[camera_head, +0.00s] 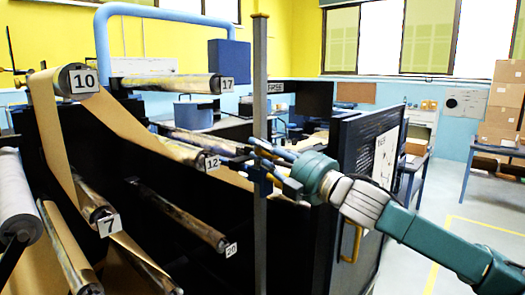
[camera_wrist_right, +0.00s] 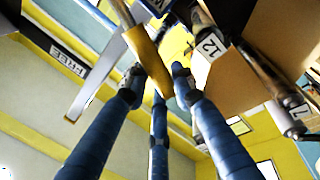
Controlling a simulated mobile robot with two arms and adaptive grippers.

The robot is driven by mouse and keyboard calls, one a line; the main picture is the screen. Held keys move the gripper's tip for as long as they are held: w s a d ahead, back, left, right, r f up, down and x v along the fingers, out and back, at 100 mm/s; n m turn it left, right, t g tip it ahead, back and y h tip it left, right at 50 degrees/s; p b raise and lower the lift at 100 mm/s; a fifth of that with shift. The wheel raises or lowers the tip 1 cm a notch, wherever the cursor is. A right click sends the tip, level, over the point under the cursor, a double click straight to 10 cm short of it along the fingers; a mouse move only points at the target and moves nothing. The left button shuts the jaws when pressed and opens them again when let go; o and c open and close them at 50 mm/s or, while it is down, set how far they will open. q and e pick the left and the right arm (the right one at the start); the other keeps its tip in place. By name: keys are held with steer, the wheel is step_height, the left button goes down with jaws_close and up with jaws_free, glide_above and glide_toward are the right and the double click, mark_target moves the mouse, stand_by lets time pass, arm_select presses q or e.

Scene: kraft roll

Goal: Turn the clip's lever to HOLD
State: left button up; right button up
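A narrow upright post (camera_head: 260,80) with a rusty top stands at the middle of the head view, in front of a dark frame. In the right wrist view the post (camera_wrist_right: 97,85) slants down to the left, with its orange end low. My right gripper (camera_head: 267,163) is at the post at about mid-height, its blue fingers apart. In the right wrist view a yellow bar, apparently the clip's lever (camera_wrist_right: 147,58), runs between the spread fingertips (camera_wrist_right: 158,78). I cannot tell whether they touch it. A FREE label (camera_head: 275,87) shows behind the post. My left gripper is out of view.
A dark cabinet (camera_head: 350,200) with a yellow handle stands just behind my right arm.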

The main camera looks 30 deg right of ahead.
steer(key=o, duration=0.4)
steer(key=shift+a+f, duration=0.15)
steer(key=shift+f, duration=0.25)
steer(key=shift+o, duration=0.3)
steer(key=shift+s+a+r, duration=0.1)
steer(key=shift+d, duration=0.2)
steer(key=shift+d, duration=0.1)
steer(key=shift+v, duration=1.35)
steer(key=v, duration=0.9)
steer(key=shift+s, duration=0.2)
steer(key=shift+r, duration=0.15)
